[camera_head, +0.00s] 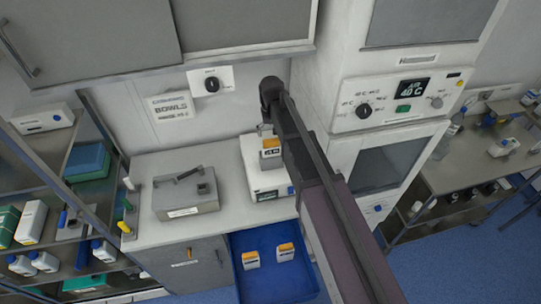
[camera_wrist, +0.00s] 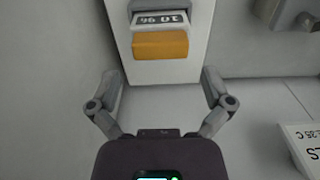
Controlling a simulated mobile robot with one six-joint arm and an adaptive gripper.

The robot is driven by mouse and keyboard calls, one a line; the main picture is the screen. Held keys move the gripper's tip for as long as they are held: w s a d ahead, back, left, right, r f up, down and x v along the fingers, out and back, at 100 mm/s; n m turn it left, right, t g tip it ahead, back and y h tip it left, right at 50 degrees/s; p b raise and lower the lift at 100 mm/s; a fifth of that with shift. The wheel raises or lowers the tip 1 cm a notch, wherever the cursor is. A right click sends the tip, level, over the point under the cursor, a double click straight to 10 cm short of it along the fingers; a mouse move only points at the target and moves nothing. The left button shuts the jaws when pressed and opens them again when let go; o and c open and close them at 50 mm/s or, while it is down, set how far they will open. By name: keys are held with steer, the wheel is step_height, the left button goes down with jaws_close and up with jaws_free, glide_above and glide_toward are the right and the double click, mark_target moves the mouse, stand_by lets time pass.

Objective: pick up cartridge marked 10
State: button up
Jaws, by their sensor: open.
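A cartridge with an orange end and a pale, dark-lettered label (camera_head: 270,148) sits upright in the white device (camera_head: 258,180) on the counter. In the head view my gripper (camera_head: 265,129) is just above the cartridge. Two more orange-topped cartridges (camera_head: 251,260) (camera_head: 286,252) stand in the blue drawer; their marks are unreadable.
The open blue drawer (camera_head: 262,290) juts out below the counter. A grey metal box (camera_head: 186,194) stands left of the device. A tall white cabinet with dials (camera_head: 400,100) rises at the right. Wall cupboards (camera_head: 245,22) hang above. Shelves of bottles and boxes fill the left.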

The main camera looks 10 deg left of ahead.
mark_target(271, 141)
steer(key=shift+s+f+b, duration=0.1)
steer(key=shift+f+b, duration=1.95)
steer(key=shift+f, duration=0.25)
steer(key=c, duration=1.1)
steer(key=shift+o, duration=0.2)
steer(key=shift+r, duration=0.1)
step_height(271, 141, up, 10)
steer(key=p, duration=1)
